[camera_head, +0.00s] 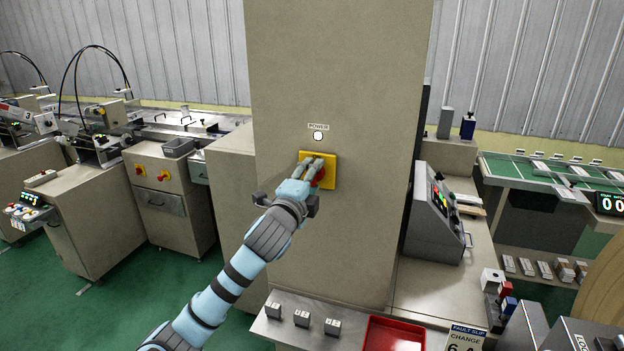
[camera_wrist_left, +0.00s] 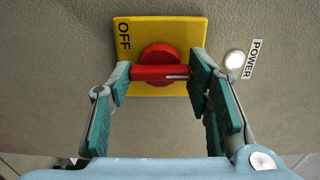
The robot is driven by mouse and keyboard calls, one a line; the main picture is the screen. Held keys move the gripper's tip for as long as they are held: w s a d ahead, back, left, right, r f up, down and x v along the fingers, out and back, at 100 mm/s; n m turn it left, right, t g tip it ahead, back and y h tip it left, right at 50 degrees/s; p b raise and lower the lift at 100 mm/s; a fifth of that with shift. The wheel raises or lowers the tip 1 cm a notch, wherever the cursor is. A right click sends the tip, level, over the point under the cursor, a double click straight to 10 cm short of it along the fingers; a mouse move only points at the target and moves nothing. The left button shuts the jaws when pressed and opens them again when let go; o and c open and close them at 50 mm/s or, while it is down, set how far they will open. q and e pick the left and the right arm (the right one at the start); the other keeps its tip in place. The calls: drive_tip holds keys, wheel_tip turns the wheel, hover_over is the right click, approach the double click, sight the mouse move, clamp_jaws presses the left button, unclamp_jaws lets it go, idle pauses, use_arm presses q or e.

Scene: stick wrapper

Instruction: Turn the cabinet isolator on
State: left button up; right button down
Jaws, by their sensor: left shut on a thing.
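The cabinet isolator is a red rotary handle (camera_wrist_left: 160,70) on a yellow plate (camera_wrist_left: 182,28) fixed to the front of the beige cabinet (camera_head: 340,60). In the head view the yellow plate (camera_head: 329,178) is partly hidden by my left gripper (camera_head: 314,168). In the left wrist view my left gripper (camera_wrist_left: 160,78) is shut on the red handle, one finger at each end of its bar. The word OFF shows on the plate at the upper left. A round white POWER lamp (camera_head: 318,136) sits above the plate; it also shows in the left wrist view (camera_wrist_left: 235,60). My right gripper is not in view.
A ledge below the cabinet holds several small grey blocks (camera_head: 302,318) and a red tray (camera_head: 394,335). A sloped control panel (camera_head: 433,215) stands to the right. Machines with buttons stand at the left. The cabinet face around the isolator is clear.

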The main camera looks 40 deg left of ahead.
use_arm(q)
drive_tip(key=shift+r, duration=0.25)
drive_tip(key=o, duration=1)
drive_tip(key=shift+o, duration=0.7)
drive_tip(key=shift+w+a+f, duration=0.1)
drive_tip(key=shift+a+f, duration=0.15)
drive_tip(key=v, duration=1.2)
drive_tip(key=shift+w, duration=0.1)
